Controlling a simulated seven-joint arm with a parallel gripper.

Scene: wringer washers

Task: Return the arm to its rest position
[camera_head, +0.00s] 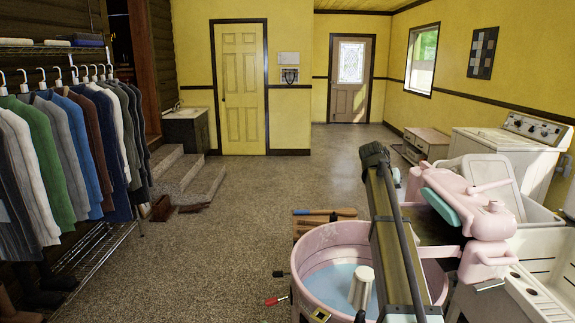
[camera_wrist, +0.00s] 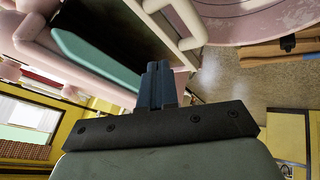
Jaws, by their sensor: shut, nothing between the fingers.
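My gripper (camera_wrist: 158,70) shows in the wrist view with its two dark fingers together, shut and empty. The pink washer tub (camera_head: 310,247), with pale blue water and a white agitator (camera_head: 361,287), stands at the lower middle right of the head view. The pink wringer (camera_head: 488,222) with a teal part (camera_head: 440,207) is beside it. In the wrist view, a teal bar (camera_wrist: 95,58) lies left of the fingers and the pink tub (camera_wrist: 265,18) is at the upper right. I cannot tell the exact gap to either.
Wooden-handled tools (camera_head: 330,212) lie behind the tub. A white washing machine (camera_head: 500,145) stands at the right, with a low cabinet (camera_head: 428,143) beyond it. A clothes rack (camera_head: 85,258) fills the left side. The middle floor (camera_head: 250,220) is clear.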

